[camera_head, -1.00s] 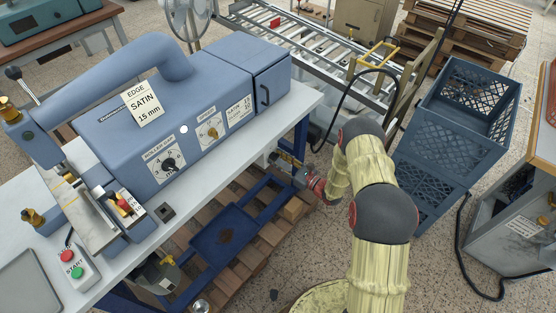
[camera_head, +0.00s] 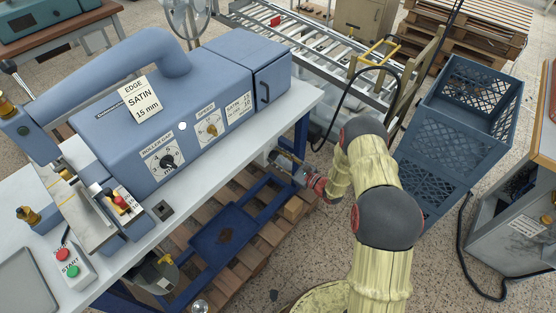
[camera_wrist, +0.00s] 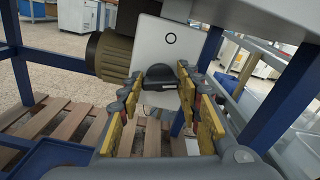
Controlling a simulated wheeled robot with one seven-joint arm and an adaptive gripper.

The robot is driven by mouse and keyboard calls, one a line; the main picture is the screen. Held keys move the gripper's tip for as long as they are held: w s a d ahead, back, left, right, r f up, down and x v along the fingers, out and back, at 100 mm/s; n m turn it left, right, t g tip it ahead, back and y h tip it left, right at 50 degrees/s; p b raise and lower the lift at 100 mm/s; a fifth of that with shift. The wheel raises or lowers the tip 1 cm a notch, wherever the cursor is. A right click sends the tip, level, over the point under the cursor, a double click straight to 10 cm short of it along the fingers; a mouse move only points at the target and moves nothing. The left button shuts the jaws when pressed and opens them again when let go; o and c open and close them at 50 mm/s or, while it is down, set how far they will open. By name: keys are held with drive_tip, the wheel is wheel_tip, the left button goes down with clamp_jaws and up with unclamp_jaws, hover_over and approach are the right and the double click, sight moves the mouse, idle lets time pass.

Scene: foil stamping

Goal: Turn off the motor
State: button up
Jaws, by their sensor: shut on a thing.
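In the wrist view a black rotary knob (camera_wrist: 161,77) sits on a light grey switch plate (camera_wrist: 170,35) marked with an "O" above the knob. The dark ribbed motor (camera_wrist: 109,56) is behind the plate to the left. My gripper (camera_wrist: 160,88) has its yellow-padded fingers on either side of the knob and is shut on it. In the head view my gripper (camera_head: 288,163) reaches under the right end of the machine table; the knob is hidden there.
The blue stamping machine (camera_head: 175,115) stands on the table (camera_head: 225,150), with a start/stop button box (camera_head: 67,263) at the front left. Blue table legs and a wooden pallet (camera_head: 235,255) are close to my gripper. Blue crates (camera_head: 455,120) stand to the right.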

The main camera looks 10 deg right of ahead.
drive_tip(key=n+b, duration=0.2)
drive_tip(key=n, duration=0.1)
drive_tip(key=n+b, duration=0.2)
drive_tip(key=n, duration=0.2)
drive_tip(key=shift+s+a+f, duration=0.1)
drive_tip(key=shift+f, duration=0.1)
drive_tip(key=n+b, duration=0.3)
drive_tip(key=n, duration=0.1)
drive_tip(key=shift+f, duration=0.1)
drive_tip(key=shift+a+n+b, duration=0.1)
drive_tip(key=shift+n+b, duration=1.15)
drive_tip(key=shift+n, duration=0.65)
drive_tip(key=o, duration=1.1)
drive_tip(key=shift+o, duration=0.3)
drive_tip(key=v, duration=1.2)
